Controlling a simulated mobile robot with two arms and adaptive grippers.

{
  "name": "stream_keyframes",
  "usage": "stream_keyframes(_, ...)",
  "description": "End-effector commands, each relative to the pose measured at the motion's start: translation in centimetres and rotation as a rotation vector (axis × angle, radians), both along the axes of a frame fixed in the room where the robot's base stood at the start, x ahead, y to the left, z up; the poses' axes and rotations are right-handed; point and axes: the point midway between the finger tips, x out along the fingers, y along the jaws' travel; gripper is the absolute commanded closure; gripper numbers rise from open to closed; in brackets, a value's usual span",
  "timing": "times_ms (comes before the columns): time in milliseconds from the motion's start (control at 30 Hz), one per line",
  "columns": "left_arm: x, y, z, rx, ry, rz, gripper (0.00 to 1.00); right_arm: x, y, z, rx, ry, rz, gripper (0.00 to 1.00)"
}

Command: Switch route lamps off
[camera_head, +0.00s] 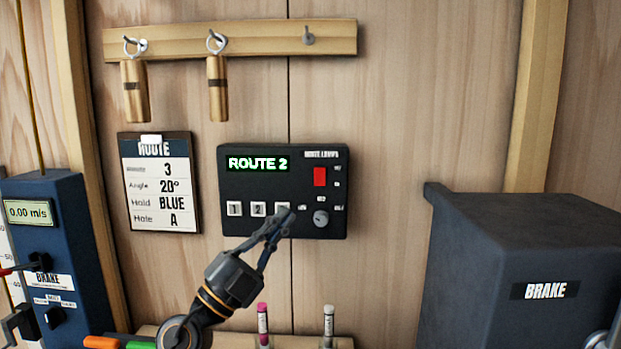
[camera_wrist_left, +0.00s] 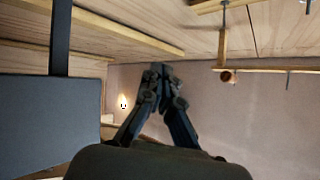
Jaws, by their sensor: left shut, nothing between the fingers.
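The black route lamps box (camera_head: 240,187) is on the wooden wall in the middle of the head view. Its lit display (camera_head: 258,163) reads "ROUTE 2". A red rocker switch (camera_head: 320,177) is at its upper right; I cannot tell its position. A round grey knob (camera_head: 321,218) is below the switch. White buttons 1 (camera_head: 234,209) and 2 (camera_head: 258,209) show, and a third is mostly hidden behind my fingertips. My left gripper (camera_head: 284,217) is shut and empty, in front of the box's lower middle. Its closed fingers also show in the left wrist view (camera_wrist_left: 160,72). My right gripper is not in view.
A route card (camera_head: 160,183) hangs left of the box. A blue brake unit (camera_head: 65,225) stands left, and a large dark "BRAKE" box (camera_head: 480,260) right. Markers (camera_head: 263,325) stand below. Wall right of the lamps box is clear.

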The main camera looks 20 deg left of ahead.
Motion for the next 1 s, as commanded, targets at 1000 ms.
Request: stream_keyframes(1000, 6.6, 4.8, 2.1, 0.618, 0.309, 0.172, 1.00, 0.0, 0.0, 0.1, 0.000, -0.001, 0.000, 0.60)
